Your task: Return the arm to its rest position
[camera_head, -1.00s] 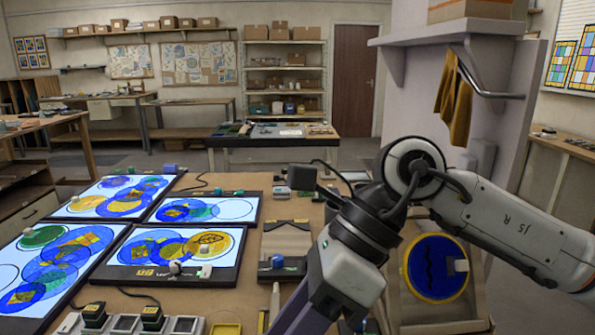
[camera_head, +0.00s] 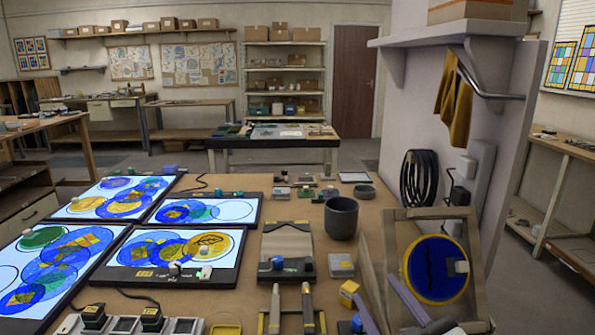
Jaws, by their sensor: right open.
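My right gripper (camera_head: 374,288) shows low in the head view, right of the middle. Its two purple-grey fingers stand apart with nothing held between them. Its fingers overlap the lower left of the wooden stand (camera_head: 476,255), which holds a blue disc with a yellow rim (camera_head: 436,268). I cannot tell whether the fingers touch the stand. Most of my right arm is out of frame. My left gripper is not in view.
A dark cup (camera_head: 341,218) stands on the workbench left of the stand. A yellow block (camera_head: 348,292) lies near the fingers. Several lit panels with coloured glass discs, such as the near one (camera_head: 226,276), fill the left side. Two tools (camera_head: 307,305) lie at the front.

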